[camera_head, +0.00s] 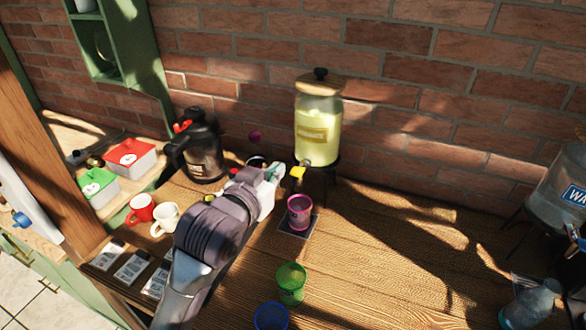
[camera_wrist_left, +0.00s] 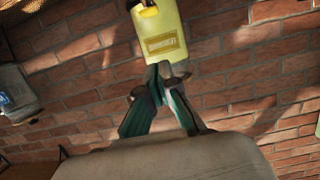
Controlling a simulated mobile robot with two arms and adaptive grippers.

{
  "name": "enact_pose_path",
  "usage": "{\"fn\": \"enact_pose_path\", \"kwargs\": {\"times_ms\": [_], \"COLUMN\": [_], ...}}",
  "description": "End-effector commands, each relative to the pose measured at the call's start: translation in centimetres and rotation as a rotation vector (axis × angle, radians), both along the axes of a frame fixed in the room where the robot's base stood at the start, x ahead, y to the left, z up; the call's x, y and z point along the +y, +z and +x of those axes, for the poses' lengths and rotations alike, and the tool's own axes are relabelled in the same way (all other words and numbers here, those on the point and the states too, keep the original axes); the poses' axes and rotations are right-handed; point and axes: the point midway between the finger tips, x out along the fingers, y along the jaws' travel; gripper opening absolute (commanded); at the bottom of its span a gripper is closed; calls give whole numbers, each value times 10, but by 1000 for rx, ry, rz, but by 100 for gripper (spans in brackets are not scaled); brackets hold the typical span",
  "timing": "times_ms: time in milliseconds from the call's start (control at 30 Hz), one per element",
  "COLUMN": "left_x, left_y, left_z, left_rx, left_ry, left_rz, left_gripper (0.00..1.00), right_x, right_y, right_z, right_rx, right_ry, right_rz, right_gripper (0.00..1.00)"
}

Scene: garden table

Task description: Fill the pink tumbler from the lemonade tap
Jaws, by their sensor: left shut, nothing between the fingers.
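The lemonade dispenser (camera_head: 318,128) stands against the brick wall, with yellow liquid inside and a wooden lid. Its tap has a yellow handle (camera_head: 297,172) at the front left. The pink tumbler (camera_head: 300,212) stands upright on a dark square mat (camera_head: 292,230) below the tap; its contents are hard to make out. My left gripper (camera_head: 270,174) is shut and empty, just left of the tap handle. In the left wrist view the shut fingertips (camera_wrist_left: 165,72) show in front of the dispenser (camera_wrist_left: 165,38). My right gripper is not in view.
A green tumbler (camera_head: 291,283) and a blue tumbler (camera_head: 271,317) stand nearer the front. A dark coffee jug (camera_head: 203,148), a red mug (camera_head: 141,209) and a white mug (camera_head: 165,219) are at left. A water dispenser (camera_head: 558,190) stands at far right. The table's middle right is clear.

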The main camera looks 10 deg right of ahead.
Motion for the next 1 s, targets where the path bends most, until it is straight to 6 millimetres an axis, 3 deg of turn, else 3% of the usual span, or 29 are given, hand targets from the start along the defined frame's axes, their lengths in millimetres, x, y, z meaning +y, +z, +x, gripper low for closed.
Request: {"fn": "enact_pose_path", "kwargs": {"times_ms": [300, 533, 700, 1000], "left_x": [-31, -53, -51, -51], "left_y": [-10, -22, -50, -63], "left_z": [46, 78, 76, 75], "left_rx": [2, 3, 4, -1], "left_ry": [1, 1, 0, 1], "left_rz": [2, 3, 3, 1], "left_gripper": [0, 0, 0, 0], "right_x": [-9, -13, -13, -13], "right_y": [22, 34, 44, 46], "right_z": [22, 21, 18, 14], "right_rx": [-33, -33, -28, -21], "right_ry": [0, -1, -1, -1], "right_rz": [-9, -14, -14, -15], "right_gripper": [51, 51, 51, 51]}}
